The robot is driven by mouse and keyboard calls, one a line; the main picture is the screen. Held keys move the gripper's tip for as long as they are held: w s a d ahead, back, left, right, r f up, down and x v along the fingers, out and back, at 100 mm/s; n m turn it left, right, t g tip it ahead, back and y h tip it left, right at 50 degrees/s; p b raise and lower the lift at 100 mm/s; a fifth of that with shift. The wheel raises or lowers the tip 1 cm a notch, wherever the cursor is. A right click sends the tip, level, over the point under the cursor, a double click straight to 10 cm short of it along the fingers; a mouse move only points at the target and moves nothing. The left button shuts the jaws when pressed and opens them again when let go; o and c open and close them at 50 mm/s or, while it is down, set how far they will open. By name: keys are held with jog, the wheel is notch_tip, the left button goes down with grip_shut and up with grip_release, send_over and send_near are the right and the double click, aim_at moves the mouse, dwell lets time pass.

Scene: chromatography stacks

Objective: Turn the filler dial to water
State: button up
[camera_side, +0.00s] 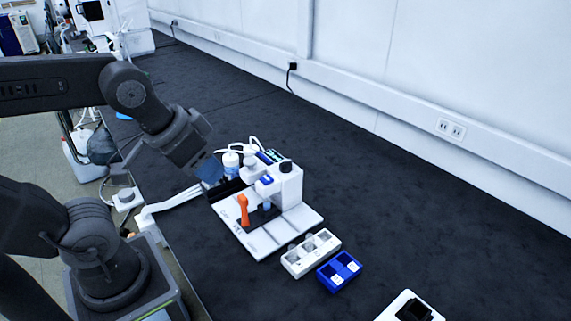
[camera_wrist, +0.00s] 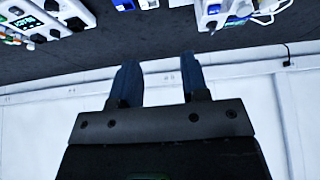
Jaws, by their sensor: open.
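The white filler station (camera_side: 290,187) stands on a white base plate (camera_side: 309,220) in the middle of the side view. A black round knob (camera_side: 286,166), which looks like the dial, sits on top of its column. Its marking cannot be read. An orange handle (camera_side: 243,208) stands upright at the front of the plate. My gripper (camera_side: 210,172) is left of the station, above the plate's back left side, apart from the knob. In the wrist view its two dark blue fingers (camera_wrist: 158,68) are spread with nothing between them.
A white tray (camera_side: 298,265) and a blue tray (camera_side: 325,277) lie in front of the station. A white block with a black socket (camera_side: 413,308) is at the bottom edge. White bottles (camera_side: 231,160) stand behind the plate. The dark bench to the right is clear up to the wall.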

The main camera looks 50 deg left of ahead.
jog(key=w+a+r+g, duration=0.2)
jog(key=w+a+r, duration=0.1)
jog(key=w, duration=0.6)
jog(key=g, duration=0.4)
send_over(287, 161)
notch_tip(287, 161, down, 10)
notch_tip(287, 161, down, 13)
jog(key=shift+s+r, duration=0.1)
jog(key=shift+c, duration=0.4)
grip_shut()
